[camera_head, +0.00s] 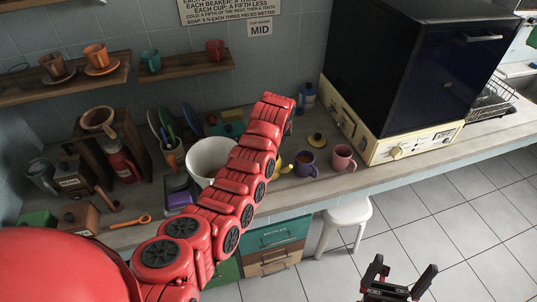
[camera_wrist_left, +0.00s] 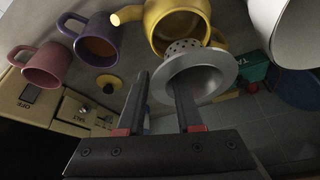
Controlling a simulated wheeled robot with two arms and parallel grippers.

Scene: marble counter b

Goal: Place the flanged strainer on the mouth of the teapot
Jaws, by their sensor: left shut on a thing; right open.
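In the left wrist view my left gripper (camera_wrist_left: 160,84) is shut on the grey flanged strainer (camera_wrist_left: 217,72), holding it at its flange. The strainer is tilted, with its perforated part toward the yellow teapot (camera_wrist_left: 158,38). It overlaps the teapot's near edge in the picture; I cannot tell whether they touch. The teapot's dark open mouth shows, partly covered by the strainer. In the head view only a bit of the teapot (camera_head: 286,168) shows, and my left arm hides the left gripper and strainer. My right gripper (camera_head: 400,276) is open and empty, low over the floor.
A purple mug (camera_head: 306,164) and pink mug (camera_head: 342,158) stand right of the teapot. A yellow lid with a black knob (camera_head: 317,140) lies behind them. A white bin (camera_head: 207,157) stands to the left. A large dark machine (camera_head: 415,65) fills the back right.

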